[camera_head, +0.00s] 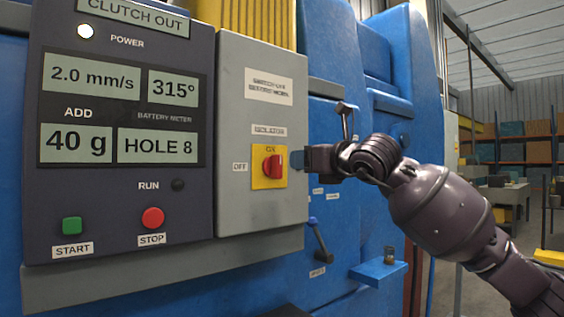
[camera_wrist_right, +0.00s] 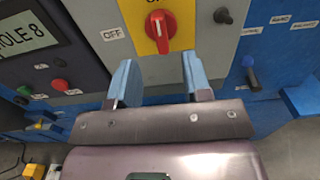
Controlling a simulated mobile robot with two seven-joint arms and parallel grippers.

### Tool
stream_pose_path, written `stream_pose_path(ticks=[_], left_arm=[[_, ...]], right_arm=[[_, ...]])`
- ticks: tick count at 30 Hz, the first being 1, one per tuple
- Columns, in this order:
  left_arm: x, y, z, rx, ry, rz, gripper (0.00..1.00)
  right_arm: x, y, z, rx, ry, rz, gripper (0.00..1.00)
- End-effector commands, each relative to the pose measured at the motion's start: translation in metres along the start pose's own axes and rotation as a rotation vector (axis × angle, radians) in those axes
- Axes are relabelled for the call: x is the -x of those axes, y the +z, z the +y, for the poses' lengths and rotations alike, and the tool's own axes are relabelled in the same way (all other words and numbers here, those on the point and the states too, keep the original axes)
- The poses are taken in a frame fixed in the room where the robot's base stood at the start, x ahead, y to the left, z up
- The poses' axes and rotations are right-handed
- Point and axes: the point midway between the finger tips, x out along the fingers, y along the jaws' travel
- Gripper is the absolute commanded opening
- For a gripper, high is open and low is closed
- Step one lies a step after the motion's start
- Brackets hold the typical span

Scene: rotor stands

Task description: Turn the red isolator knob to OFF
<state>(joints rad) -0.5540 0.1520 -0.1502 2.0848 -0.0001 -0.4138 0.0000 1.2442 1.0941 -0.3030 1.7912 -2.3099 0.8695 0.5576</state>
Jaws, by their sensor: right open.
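The red isolator knob (camera_head: 273,167) sits on a yellow plate (camera_head: 258,182) on a grey box, with ON above it and OFF to its left. Its grip bar stands about upright, in line with ON. The knob also shows in the right wrist view (camera_wrist_right: 159,32). My right gripper (camera_head: 297,160) is just right of the knob in the head view. In the wrist view its two blue fingers (camera_wrist_right: 160,78) are spread apart, with nothing between them, and the knob lies beyond their tips, apart from them. My left gripper is not in view.
The dark panel (camera_head: 120,215) left of the box has displays, a green START button (camera_head: 72,225) and a red STOP button (camera_head: 152,217). A lever (camera_head: 345,115) stands behind my right gripper, and a blue-tipped handle (camera_head: 318,238) is below. Space in front of the knob looks clear.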

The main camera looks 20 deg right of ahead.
Motion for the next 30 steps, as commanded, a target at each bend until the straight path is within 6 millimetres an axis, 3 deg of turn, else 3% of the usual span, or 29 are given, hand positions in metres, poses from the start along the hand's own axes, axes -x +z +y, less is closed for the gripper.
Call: stream_pose_path(ticks=[9,15,29,30], left_arm=[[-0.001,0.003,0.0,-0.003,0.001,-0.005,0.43],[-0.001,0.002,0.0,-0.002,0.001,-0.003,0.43],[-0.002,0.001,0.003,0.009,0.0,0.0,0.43],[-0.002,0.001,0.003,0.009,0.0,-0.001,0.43]], right_arm=[[-0.055,-0.001,0.001,-0.003,0.002,0.001,0.45],[-0.076,-0.001,0.001,-0.002,0.003,0.0,0.45],[-0.085,-0.001,0.001,-0.001,0.002,0.0,0.45],[-0.085,-0.001,0.001,-0.001,0.002,0.0,0.4]])
